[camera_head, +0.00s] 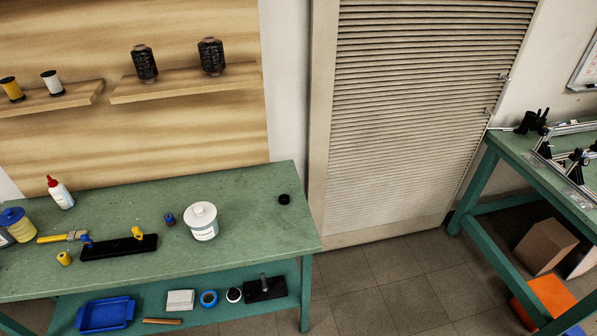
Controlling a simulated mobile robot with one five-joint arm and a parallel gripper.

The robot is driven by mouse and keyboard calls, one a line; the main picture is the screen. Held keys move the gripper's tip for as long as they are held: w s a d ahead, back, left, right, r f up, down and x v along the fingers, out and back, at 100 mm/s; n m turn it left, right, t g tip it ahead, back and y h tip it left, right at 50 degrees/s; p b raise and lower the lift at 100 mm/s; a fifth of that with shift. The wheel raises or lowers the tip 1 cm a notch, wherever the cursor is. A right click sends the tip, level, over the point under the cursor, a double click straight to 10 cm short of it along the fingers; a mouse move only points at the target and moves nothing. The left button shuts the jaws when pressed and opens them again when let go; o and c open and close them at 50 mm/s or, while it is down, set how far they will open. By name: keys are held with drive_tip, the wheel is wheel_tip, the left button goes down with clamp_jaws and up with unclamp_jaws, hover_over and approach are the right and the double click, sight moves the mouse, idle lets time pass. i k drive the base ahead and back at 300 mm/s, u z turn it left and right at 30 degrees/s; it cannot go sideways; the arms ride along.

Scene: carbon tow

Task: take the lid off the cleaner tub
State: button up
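A white tub (204,231) with a pale label stands upright near the right end of the green bench top. Its round white lid (200,210), with a small raised knob, sits on it. The label is too small to read, so I cannot confirm that it is the cleaner tub. My gripper is not in view.
The green bench (250,200) also holds a red-capped bottle (61,194), a brush (62,237), a black bar (120,248) and small spools. A small black ring (283,199) lies right of the white tub. Bare floor (390,285) lies between the benches.

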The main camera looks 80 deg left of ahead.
sight(200, 214)
drive_tip(key=u, duration=4.45)
drive_tip(key=i, duration=0.1)
drive_tip(key=z, duration=2.45)
drive_tip(key=k, duration=0.15)
drive_tip(key=u, duration=2.5)
drive_tip(key=i, duration=1.6)
drive_tip(key=u, duration=0.15)
